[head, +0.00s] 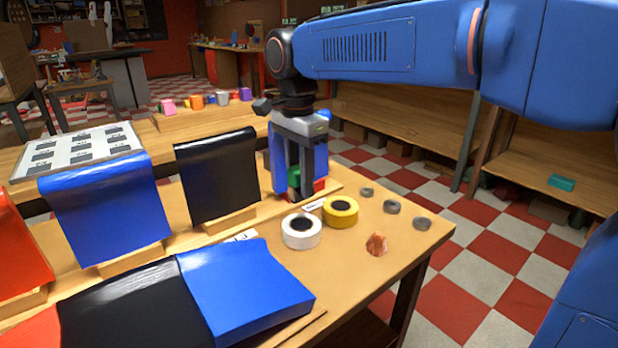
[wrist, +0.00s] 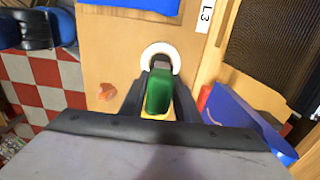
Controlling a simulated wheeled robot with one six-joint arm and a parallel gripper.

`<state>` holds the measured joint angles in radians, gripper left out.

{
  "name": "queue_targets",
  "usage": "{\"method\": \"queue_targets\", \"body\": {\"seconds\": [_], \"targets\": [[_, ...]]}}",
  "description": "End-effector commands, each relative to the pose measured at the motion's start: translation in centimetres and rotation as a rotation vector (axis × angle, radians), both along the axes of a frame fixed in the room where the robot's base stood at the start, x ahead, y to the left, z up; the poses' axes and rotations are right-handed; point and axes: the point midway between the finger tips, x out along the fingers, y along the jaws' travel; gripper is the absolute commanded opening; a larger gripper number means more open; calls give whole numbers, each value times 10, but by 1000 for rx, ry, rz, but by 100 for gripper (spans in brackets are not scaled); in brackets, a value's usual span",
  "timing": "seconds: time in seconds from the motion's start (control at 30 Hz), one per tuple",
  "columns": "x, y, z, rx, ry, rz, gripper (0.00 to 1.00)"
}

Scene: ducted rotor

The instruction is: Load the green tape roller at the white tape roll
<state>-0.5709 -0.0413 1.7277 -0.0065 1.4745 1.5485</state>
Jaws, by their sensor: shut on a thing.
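The green tape roller (head: 294,176) is between the fingers of my gripper (head: 299,178), upright above the back of the table. In the wrist view my gripper (wrist: 160,104) is shut on the green tape roller (wrist: 159,92). The white tape roll (head: 301,231) lies flat on the table, in front of and below the gripper, apart from it. In the wrist view the white tape roll (wrist: 160,52) shows just beyond the roller's tip, which overlaps its near edge. The roller's lower end is partly hidden by the fingers.
A yellow tape roll (head: 341,211) lies right of the white one. Several grey rings (head: 391,206) and an orange lump (head: 377,244) lie toward the table's right edge. Black (head: 217,176) and blue (head: 107,205) draped sheets stand left. A blue padded block (head: 245,285) is in front.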

Motion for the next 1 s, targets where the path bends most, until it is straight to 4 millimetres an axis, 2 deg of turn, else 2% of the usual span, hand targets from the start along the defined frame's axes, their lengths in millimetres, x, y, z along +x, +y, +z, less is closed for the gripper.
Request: {"method": "queue_targets", "body": {"seconds": [0.6,1.0], "targets": [[0,0,-50,-1,1,0,0],[0,0,-58,0,0,0,0]]}}
